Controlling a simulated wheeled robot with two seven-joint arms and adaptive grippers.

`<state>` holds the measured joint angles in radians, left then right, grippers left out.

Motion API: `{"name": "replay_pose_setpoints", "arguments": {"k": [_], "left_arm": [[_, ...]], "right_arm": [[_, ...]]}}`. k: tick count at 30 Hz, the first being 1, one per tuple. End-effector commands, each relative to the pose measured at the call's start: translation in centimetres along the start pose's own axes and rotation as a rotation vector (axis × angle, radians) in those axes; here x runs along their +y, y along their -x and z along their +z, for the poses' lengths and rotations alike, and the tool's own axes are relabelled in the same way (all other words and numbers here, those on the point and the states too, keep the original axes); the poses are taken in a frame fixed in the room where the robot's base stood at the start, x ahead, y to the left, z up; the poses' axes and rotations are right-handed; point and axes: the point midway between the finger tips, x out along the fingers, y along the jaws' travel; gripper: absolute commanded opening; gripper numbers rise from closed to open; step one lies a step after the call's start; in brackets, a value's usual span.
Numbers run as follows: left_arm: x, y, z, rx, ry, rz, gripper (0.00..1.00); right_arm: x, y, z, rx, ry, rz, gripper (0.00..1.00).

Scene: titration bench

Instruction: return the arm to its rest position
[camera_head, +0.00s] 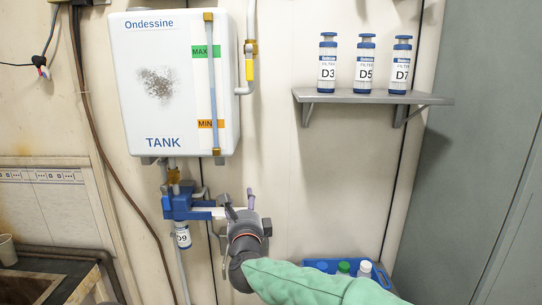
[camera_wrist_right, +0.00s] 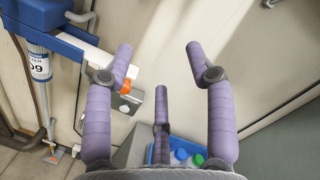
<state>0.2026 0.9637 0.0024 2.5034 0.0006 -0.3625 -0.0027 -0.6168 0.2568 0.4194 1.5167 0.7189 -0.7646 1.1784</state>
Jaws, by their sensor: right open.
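My right gripper (camera_head: 241,205) is in front of the wall, just right of the blue filter housing (camera_head: 188,206) under the tank. Its green-sleeved arm (camera_head: 310,283) comes in from the lower right. In the right wrist view the purple fingers of this gripper (camera_wrist_right: 158,62) are spread apart with nothing between them. The left finger is near the white bar of the housing in that view; whether they touch cannot be told. A filter marked D9 (camera_head: 183,237) hangs under the housing and also shows in the wrist view (camera_wrist_right: 39,66). My left gripper is not in view.
A white tank (camera_head: 150,105) hangs above the housing. Filters D3 (camera_head: 327,64), D5 (camera_head: 364,64) and D7 (camera_head: 400,66) stand on a grey shelf (camera_head: 430,100). A blue crate (camera_head: 382,277) with bottles is low behind my arm. A sink (camera_head: 45,280) is at the lower left.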

Motion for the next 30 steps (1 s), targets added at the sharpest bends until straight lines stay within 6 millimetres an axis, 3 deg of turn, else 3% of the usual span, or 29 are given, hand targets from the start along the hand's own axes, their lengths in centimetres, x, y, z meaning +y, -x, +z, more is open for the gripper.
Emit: {"name": "replay_pose_setpoints", "arguments": {"k": [1,7,14,17,23,30], "left_arm": [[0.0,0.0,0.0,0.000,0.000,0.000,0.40],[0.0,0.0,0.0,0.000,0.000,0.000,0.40],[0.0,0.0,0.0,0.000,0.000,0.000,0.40],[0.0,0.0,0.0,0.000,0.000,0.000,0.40],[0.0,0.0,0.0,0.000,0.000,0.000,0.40],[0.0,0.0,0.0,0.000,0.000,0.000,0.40]], "right_arm": [[2.7,-0.5,-2.5,0.021,0.082,0.048,0.56],[12.4,-0.4,-11.4,0.049,0.395,0.252,0.56],[22.7,3.3,-21.6,0.022,0.698,0.523,0.56],[26.9,6.2,-25.8,-0.014,0.808,0.650,0.56],[34.4,14.0,-33.1,-0.139,0.985,0.911,0.56],[41.5,26.7,-39.0,-0.396,1.104,1.210,0.56]]}}
